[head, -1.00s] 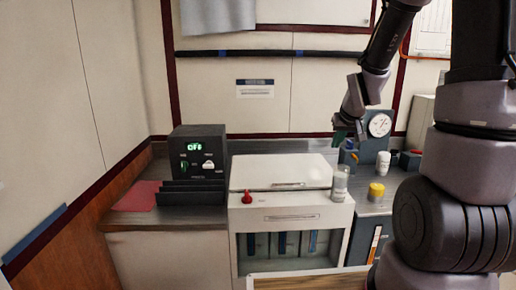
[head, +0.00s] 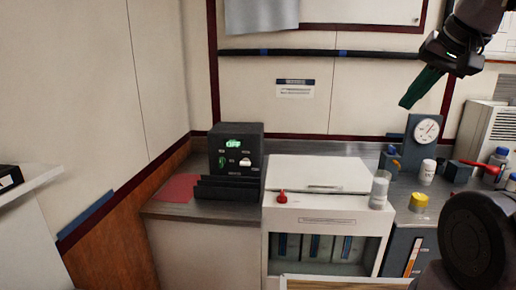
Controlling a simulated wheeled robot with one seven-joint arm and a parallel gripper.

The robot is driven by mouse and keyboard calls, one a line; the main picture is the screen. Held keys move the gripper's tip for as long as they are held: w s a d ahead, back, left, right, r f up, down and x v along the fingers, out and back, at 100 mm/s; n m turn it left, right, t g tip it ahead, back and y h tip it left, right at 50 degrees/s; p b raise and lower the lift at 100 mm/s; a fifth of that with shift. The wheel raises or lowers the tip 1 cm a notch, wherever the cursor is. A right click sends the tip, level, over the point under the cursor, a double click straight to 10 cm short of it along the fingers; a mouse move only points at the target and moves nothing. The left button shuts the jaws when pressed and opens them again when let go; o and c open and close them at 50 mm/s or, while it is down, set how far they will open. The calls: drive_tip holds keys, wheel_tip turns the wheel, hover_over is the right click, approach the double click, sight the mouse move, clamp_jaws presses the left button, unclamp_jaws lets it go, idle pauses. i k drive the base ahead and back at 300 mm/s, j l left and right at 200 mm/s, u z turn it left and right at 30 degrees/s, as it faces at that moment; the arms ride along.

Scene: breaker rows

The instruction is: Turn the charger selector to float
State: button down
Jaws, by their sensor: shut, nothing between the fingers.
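The charger (head: 236,148) is a black box at the back left of the counter, with a lit green display (head: 234,143) that reads OFF. Below the display are a green knob (head: 222,162) at the left and a white knob (head: 245,162) at the right. Which of them is the selector, and the small labels beside them, are too small to tell. My gripper (head: 407,104) is at the upper right, in the air in front of the wall, with its green fingers shut and empty. It is well to the right of the charger and apart from everything.
A black slotted rack (head: 227,190) stands right in front of the charger. A white cabinet (head: 318,176) with a red knob (head: 282,197) and a clear jar (head: 379,190) is to the right. A yellow-capped container (head: 418,201), white bottle (head: 427,171) and gauge (head: 426,131) stand farther right.

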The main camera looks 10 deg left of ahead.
sight(246, 162)
drive_tip(key=i+l+u, duration=0.15)
drive_tip(key=l+u, duration=0.15)
drive_tip(key=l, duration=0.3)
drive_tip(key=l+u, duration=0.3)
drive_tip(key=l, duration=0.35)
drive_tip(key=u, duration=1.15)
